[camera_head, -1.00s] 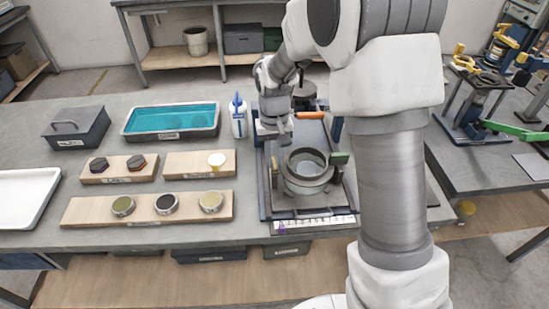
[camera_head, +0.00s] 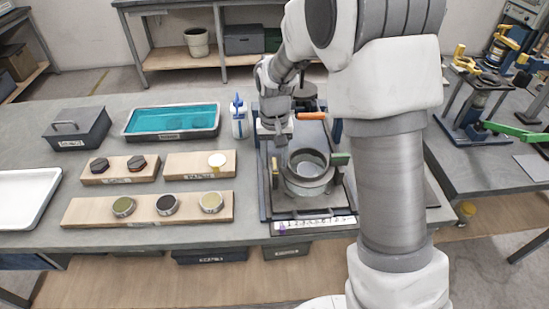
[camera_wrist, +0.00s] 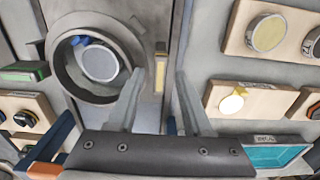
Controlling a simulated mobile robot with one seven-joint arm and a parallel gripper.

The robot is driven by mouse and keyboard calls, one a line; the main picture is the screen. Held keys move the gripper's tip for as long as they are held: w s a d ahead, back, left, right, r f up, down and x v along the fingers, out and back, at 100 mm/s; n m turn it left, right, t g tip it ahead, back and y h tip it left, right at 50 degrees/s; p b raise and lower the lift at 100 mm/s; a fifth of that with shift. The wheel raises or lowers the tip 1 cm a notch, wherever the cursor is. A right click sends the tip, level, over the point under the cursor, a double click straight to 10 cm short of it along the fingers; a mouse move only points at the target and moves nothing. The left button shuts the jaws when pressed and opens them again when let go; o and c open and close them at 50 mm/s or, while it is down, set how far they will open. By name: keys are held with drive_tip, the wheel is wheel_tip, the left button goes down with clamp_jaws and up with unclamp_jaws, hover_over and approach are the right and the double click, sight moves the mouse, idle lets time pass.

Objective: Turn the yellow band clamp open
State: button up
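A round grey ring-shaped housing (camera_head: 309,187) sits on the dark fixture plate, with a round part inside it. It also shows in the wrist view (camera_wrist: 64,78), with a blue piece on its inner part. The yellow band clamp (camera_wrist: 160,72) is a short narrow bar beside the ring. It shows small at the ring's left in the head view (camera_head: 275,172). My gripper (camera_head: 281,140) is just behind the clamp in the head view. In the wrist view my gripper's fingers (camera_wrist: 159,75) are open and apart, with the clamp between their tips in the picture. I cannot tell any contact.
A green clamp (camera_head: 339,159) is at the ring's right and an orange handle (camera_head: 310,116) behind. A white bottle (camera_head: 239,120), a teal-filled tray (camera_head: 172,120) and wooden boards with round pieces (camera_head: 75,212) are to the left. A numbered strip (camera_head: 315,224) lines the front.

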sight(275, 163)
wheel_tip(275, 163, up, 17)
drive_tip(key=p, duration=0.1)
drive_tip(key=shift+r, duration=0.2)
idle(0.4)
drive_tip(key=shift+d, duration=0.1)
drive_tip(key=s+d+r+t, duration=0.2)
drive_tip(key=s+d+r, duration=0.35)
drive_tip(key=s, duration=0.45)
drive_tip(key=s+d+f+t, duration=0.1)
drive_tip(key=s+d, duration=0.1)
drive_tip(key=s, duration=0.4)
drive_tip(key=s+d+t, duration=0.2)
drive_tip(key=s, duration=0.5)
drive_tip(key=shift+f+t, duration=0.3)
drive_tip(key=shift+f, duration=0.05)
drive_tip(key=shift+d, duration=0.1)
